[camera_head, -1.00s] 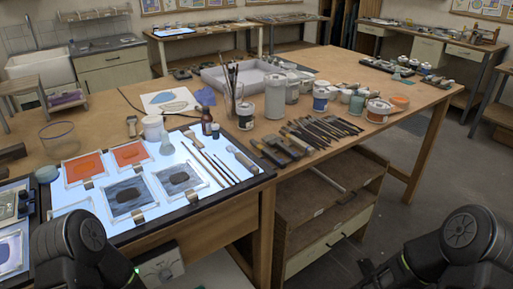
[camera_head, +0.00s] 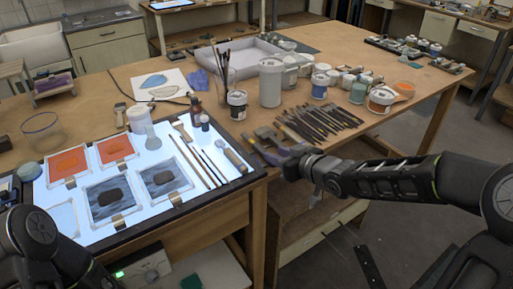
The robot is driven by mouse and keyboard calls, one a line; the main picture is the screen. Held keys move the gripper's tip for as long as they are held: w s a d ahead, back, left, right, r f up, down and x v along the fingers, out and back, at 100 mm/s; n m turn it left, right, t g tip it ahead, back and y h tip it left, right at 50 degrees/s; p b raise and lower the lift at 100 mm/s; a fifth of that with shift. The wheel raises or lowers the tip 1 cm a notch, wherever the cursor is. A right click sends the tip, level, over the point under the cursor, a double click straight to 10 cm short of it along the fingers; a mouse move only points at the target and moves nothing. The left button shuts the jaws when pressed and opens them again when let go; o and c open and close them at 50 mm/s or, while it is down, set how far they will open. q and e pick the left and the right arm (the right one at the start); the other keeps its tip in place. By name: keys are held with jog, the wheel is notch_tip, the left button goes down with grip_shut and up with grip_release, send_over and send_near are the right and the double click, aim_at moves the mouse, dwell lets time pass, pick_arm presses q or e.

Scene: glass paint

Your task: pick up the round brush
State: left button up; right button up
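Two thin, long-handled brushes lie side by side on the lit panel (camera_head: 150,222): a left one (camera_head: 190,165) and a right one (camera_head: 213,167). I cannot tell which tip is round. More brushes (camera_head: 221,62) stand upright in a glass jar (camera_head: 228,84) behind the panel. My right gripper (camera_head: 290,165) is at the table's front edge, to the right of the panel and apart from both lying brushes. Its fingers are too small and dark to show whether they are open. My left arm shows at bottom left; its gripper is out of view.
A wide-handled tool (camera_head: 235,160) and a flat brush (camera_head: 182,131) also lie on the panel. Several dark tools (camera_head: 318,120) lie in a row behind my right gripper. A tall grey jar (camera_head: 270,84) and paint pots (camera_head: 380,100) stand behind them.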

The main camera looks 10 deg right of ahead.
aim_at(262, 149)
jog(key=shift+b+x, duration=0.4)
jog(key=shift+x, duration=0.6)
jog(key=shift+w+f, duration=0.1)
jog(key=shift+w, duration=0.05)
jog(key=shift+x, duration=2.65)
grip_shut()
